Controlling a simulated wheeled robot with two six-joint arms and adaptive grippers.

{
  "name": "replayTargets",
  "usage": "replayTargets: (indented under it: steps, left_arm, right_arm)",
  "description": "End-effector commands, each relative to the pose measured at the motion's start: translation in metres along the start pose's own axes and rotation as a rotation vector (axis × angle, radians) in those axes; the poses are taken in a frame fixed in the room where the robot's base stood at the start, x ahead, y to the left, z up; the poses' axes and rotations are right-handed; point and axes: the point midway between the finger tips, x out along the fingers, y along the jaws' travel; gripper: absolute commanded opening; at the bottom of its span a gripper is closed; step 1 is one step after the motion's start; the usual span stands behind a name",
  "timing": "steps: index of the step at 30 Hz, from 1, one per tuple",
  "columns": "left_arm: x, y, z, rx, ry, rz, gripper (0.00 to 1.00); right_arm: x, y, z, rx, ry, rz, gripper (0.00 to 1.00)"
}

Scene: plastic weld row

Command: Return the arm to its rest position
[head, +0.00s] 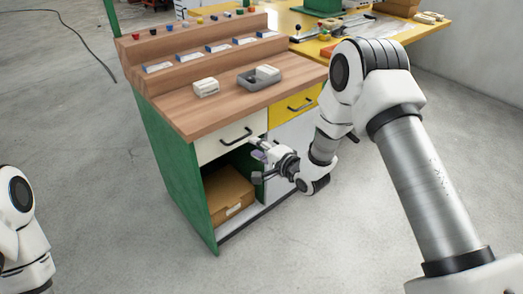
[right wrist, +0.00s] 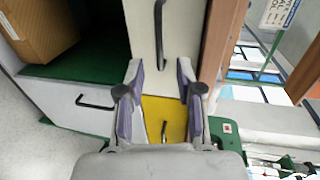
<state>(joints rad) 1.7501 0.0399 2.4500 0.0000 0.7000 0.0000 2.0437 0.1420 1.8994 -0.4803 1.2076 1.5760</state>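My right gripper (head: 262,161) is in front of the workbench, just below the handle of its white drawer. In the right wrist view its two fingers (right wrist: 161,105) are spread apart with nothing between them. The white drawer (head: 226,141) looks closed, and its dark handle also shows in the right wrist view (right wrist: 160,30). The fingers appear apart from the handle. Of my left arm, only a white part shows at the left edge of the head view; its gripper is out of the picture.
The wooden workbench (head: 180,107) carries a pale block (head: 206,87) and a grey tray (head: 247,83). A yellow drawer (head: 292,107) is beside the white one. A cardboard box (head: 229,194) sits in the open shelf below.

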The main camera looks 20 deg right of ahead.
Motion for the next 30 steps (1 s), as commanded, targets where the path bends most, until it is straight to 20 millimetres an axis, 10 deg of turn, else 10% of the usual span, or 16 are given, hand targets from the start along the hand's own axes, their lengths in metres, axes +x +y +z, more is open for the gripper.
replayTargets:
  steps: [20,26,30]
  left_arm:
    - [0.0,0.0,0.0,0.0,0.0,0.0,0.5]
    - [0.0,0.0,0.0,0.0,0.0,0.0,0.5]
    - [0.0,0.0,0.0,0.0,0.0,0.0,0.5]
  right_arm:
    - [-0.025,0.007,0.001,0.002,-0.001,0.011,0.36]
    - [-0.054,0.103,0.037,0.053,-0.026,0.214,0.36]
    - [-0.126,0.203,0.068,-0.076,-0.038,0.55,0.36]
